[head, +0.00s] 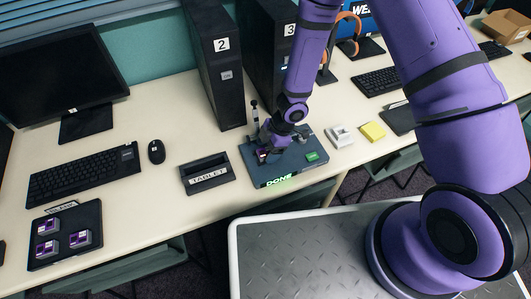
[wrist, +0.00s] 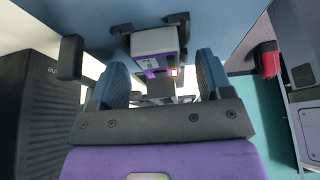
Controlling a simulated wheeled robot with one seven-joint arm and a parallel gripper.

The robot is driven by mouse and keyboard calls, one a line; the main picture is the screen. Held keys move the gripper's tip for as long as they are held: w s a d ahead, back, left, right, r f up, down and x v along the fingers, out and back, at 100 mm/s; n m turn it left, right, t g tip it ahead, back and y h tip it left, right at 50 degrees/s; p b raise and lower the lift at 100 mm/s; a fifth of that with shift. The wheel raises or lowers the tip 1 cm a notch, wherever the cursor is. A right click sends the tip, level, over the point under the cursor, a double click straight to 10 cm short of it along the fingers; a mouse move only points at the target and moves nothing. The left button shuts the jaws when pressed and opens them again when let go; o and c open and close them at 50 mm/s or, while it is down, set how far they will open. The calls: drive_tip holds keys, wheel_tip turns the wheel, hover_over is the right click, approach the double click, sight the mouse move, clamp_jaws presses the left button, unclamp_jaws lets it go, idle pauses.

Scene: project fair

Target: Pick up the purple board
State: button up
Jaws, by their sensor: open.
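The purple board (wrist: 155,50), a small block with a white face and a purple edge, sits on the blue-grey station and shows ahead of my fingers in the wrist view. In the head view it is a small patch (head: 263,156) at the station's left part, partly hidden by my gripper. My gripper (head: 268,146) is over the station, pointing down. In the wrist view my gripper (wrist: 162,82) has its blue fingers apart, one on each side of the board's line. I cannot tell whether they touch it. The station (head: 290,171) shows a lit green "DONE" sign.
A black tray (head: 68,255) at front left holds three purple-and-white blocks. A tablet stand (head: 207,174) is left of the station. Tall black towers labelled 2 (head: 222,75) and 3 (head: 262,50) stand close behind. White (head: 340,136) and yellow (head: 373,131) blocks lie to the right.

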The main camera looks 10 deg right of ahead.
drive_tip(key=shift+a+f, duration=0.15)
drive_tip(key=shift+f, duration=0.2)
drive_tip(key=c, duration=1.1)
drive_tip(key=shift+r, duration=0.1)
